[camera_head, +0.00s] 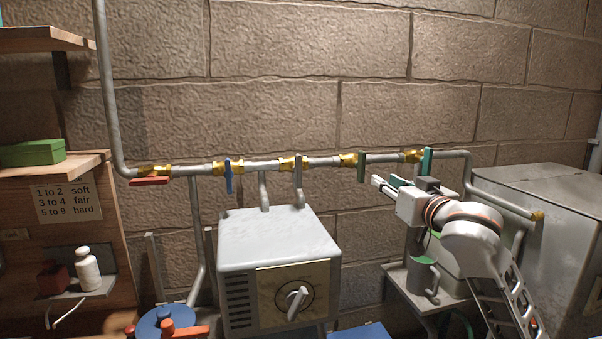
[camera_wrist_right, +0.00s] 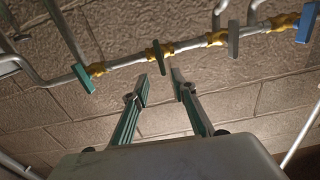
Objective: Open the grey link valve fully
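The grey valve handle (camera_head: 298,172) stands upright across the wall pipe, above the grey box. In the wrist view the grey handle (camera_wrist_right: 233,39) is to the right of my fingers and not between them. My right gripper (camera_head: 385,183) is below the pipe, to the right of the grey valve. In the wrist view the right gripper (camera_wrist_right: 160,88) is open and empty. Its fingers point toward the dark green handle (camera_wrist_right: 158,57), with a visible gap. My left gripper is not in view.
Other valves on the pipe (camera_head: 330,161) have a red handle (camera_head: 150,181) lying along it, and blue (camera_head: 228,177), dark green (camera_head: 361,167) and teal (camera_head: 427,161) handles across it. A grey box with a dial (camera_head: 270,240) stands below. A mug (camera_head: 422,277) is under my right arm.

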